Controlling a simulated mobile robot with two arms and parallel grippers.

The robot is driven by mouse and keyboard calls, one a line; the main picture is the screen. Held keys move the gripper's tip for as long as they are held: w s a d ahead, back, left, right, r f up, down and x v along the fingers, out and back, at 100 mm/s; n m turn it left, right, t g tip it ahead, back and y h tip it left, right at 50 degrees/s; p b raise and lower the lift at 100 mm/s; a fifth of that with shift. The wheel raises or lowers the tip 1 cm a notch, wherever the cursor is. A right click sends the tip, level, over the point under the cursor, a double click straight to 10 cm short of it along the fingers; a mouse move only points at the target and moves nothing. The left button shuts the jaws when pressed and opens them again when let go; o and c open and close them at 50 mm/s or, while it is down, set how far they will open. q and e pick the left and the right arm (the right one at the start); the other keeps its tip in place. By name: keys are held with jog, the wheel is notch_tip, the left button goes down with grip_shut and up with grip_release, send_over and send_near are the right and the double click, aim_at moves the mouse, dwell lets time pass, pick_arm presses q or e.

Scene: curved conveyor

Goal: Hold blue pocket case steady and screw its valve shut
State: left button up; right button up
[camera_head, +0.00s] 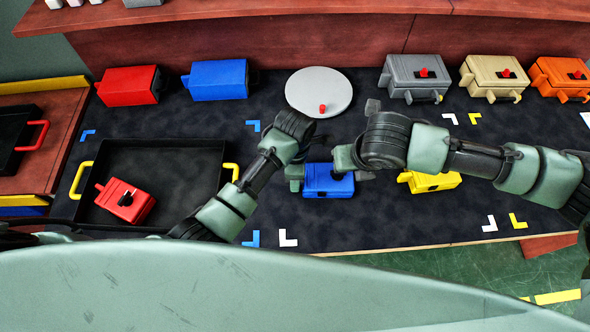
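A blue pocket case (328,183) sits on the dark work surface in the middle, with a dark spot on its top face. My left gripper (296,173) is at the case's left end, seemingly against it. Its fingers are mostly hidden under my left wrist. My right gripper (347,160) is over the case's upper right side, close above it or touching; I cannot tell which. I cannot make out a valve on this case, and the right fingertips are too hidden to show what is between them. A second blue case (218,80) stands at the back left.
A pale round disc (318,88) with a red knob (322,108) lies behind. A yellow case (430,181) is to the right. Grey (414,76), beige (494,76) and orange (561,76) cases line the back. A black tray (160,160) holds a red case (125,201).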

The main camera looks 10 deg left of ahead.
pick_arm(q)
jog(key=shift+f, duration=0.15)
grip_shut()
dwell(2.5)
